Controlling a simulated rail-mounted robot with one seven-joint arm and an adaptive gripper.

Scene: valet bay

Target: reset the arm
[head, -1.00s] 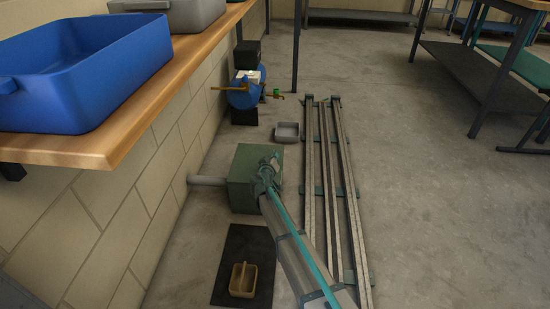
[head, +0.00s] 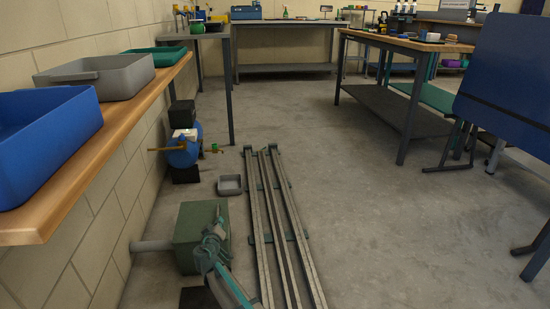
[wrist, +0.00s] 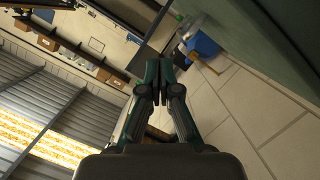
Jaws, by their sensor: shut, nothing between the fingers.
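My gripper (wrist: 160,70) shows in the wrist view with its two dark fingers together and nothing between them. In the head view my arm reaches up from the bottom edge, and its far end (head: 212,243) shows in front of the right side of a green box on the floor (head: 190,243). I cannot tell from the head view whether the arm touches the box.
A wooden shelf on the left holds a blue bin (head: 45,140), a grey bin (head: 100,82) and a green tray (head: 155,58). Long floor rails (head: 270,210) run beside the arm. A small grey tray (head: 230,185) lies beyond the box. Floor right of the rails is clear.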

